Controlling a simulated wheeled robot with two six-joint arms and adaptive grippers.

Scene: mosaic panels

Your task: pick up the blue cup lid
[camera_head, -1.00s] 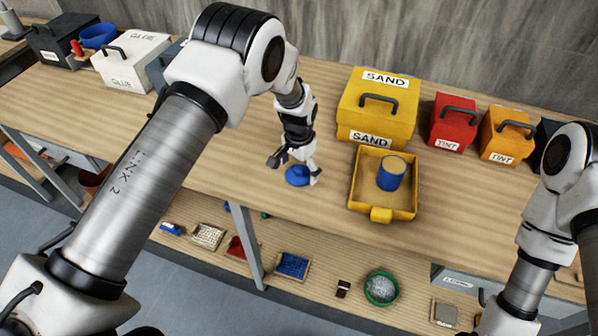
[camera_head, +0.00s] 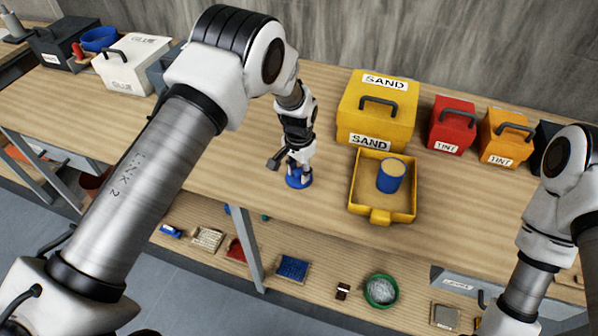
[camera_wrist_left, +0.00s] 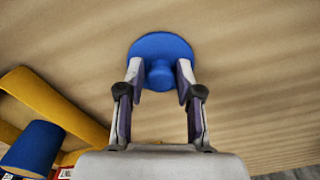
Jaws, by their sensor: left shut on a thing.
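The blue cup lid (camera_head: 303,181) is a round disc with a knob, on the wooden table left of the yellow tray. In the left wrist view the lid (camera_wrist_left: 160,46) is at the top middle, its knob between the fingertips. My left gripper (camera_head: 297,172) points down onto the lid, and its fingers (camera_wrist_left: 159,77) are shut on the knob. The lid appears to rest on the table. A blue cup (camera_head: 391,176) filled with sand stands in the yellow tray (camera_head: 381,215). My right gripper is out of view; only part of that arm shows at the right.
A yellow SAND box (camera_head: 376,108) stands behind the tray. A red TINT box (camera_head: 451,125) and an orange TINT box (camera_head: 507,136) are to its right. A white GLUE box (camera_head: 127,66) is at the back left. The table around the lid is clear.

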